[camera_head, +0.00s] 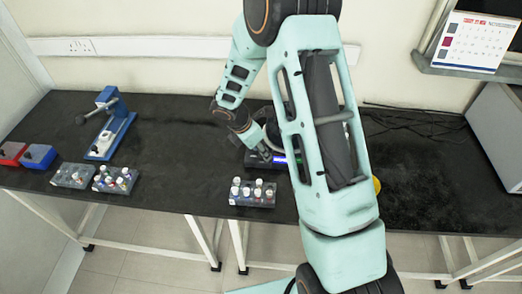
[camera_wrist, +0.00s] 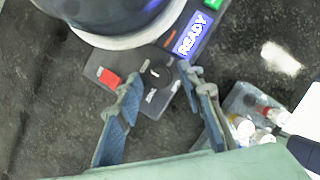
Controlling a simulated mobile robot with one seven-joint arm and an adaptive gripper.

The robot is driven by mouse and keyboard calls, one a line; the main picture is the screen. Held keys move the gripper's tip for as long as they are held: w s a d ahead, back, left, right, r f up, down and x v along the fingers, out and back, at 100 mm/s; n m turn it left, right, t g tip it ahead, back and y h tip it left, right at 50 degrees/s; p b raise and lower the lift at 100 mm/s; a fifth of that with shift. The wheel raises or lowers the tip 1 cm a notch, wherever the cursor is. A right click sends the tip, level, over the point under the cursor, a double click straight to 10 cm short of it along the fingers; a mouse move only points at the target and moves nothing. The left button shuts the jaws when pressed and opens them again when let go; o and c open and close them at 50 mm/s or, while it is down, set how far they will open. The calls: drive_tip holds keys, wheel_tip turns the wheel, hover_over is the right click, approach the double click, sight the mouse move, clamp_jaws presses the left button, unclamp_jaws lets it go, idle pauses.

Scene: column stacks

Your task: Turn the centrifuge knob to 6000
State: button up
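The centrifuge (camera_wrist: 125,40) is at the top of the wrist view, with a rounded white-and-dark body and a grey front panel. Its blue display (camera_wrist: 194,36) reads READY. The black round knob (camera_wrist: 157,73) with a white pointer mark is on the panel, beside a red switch (camera_wrist: 108,77). My gripper (camera_wrist: 160,84) is open, one fingertip on either side of the knob. I cannot tell whether they touch it. In the head view my arm hides most of the centrifuge; a bit of its lit front (camera_head: 279,159) shows by my gripper (camera_head: 262,150).
A rack of vials (camera_head: 252,192) stands at the table's front edge, close to the right finger in the wrist view (camera_wrist: 245,105). Two more racks (camera_head: 73,175) (camera_head: 115,179), a blue stand (camera_head: 110,137) and red and blue boxes (camera_head: 38,156) are to the left. The black table right of my arm is mostly clear.

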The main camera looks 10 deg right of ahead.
drive_tip(key=shift+d+f, duration=0.1)
drive_tip(key=shift+f, duration=0.2)
drive_tip(key=shift+c, duration=0.5)
clamp_jaws()
